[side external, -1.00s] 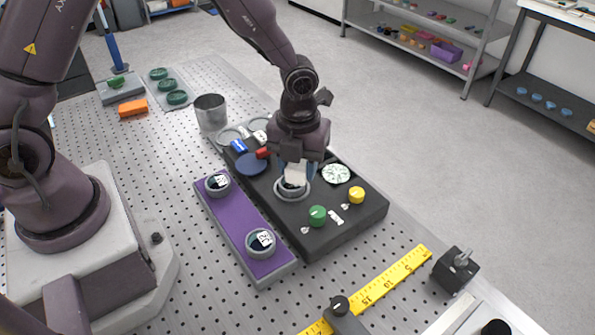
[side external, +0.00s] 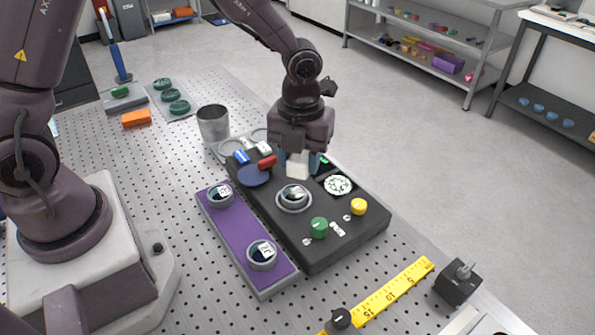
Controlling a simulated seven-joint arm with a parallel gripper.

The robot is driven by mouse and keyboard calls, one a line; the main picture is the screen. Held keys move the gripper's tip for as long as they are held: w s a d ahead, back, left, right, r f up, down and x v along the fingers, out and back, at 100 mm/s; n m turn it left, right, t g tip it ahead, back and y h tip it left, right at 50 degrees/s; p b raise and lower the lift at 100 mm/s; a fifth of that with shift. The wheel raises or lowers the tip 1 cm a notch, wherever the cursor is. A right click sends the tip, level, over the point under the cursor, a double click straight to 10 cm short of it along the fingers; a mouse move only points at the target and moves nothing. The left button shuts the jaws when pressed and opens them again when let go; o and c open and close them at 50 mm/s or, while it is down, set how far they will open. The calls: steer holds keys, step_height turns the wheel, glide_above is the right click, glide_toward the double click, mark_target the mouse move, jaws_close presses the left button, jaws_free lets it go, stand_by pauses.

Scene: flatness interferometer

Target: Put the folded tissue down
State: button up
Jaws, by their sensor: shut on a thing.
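My gripper (side external: 299,162) is shut on the folded tissue (side external: 298,165), a small white block between its fingertips. The gripper points down over the black instrument base (side external: 330,255). The tissue hangs just behind a round grey-rimmed seat (side external: 293,198) with a shiny dark disc in it, and looks apart from that disc. Whether the tissue touches the black base behind it cannot be told from this angle.
The base carries a green knob (side external: 319,228), a yellow knob (side external: 358,206), a white patterned disc (side external: 338,184) and a blue disc (side external: 254,175). A purple tray (side external: 238,230) holds two round pieces. A metal cup (side external: 213,123) stands behind.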

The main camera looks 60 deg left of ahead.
steer(key=a+f+n, duration=0.1)
steer(key=a+n, duration=0.2)
steer(key=a, duration=0.6)
steer(key=n, duration=0.7)
glide_toward(194, 168)
step_height(194, 168, down, 3)
steer(key=shift+a+r+n, duration=0.1)
steer(key=shift+r+n, duration=0.05)
steer(key=shift+n, duration=0.15)
steer(key=shift+f, duration=2)
steer(key=shift+f, duration=0.2)
steer(key=o, duration=0.9)
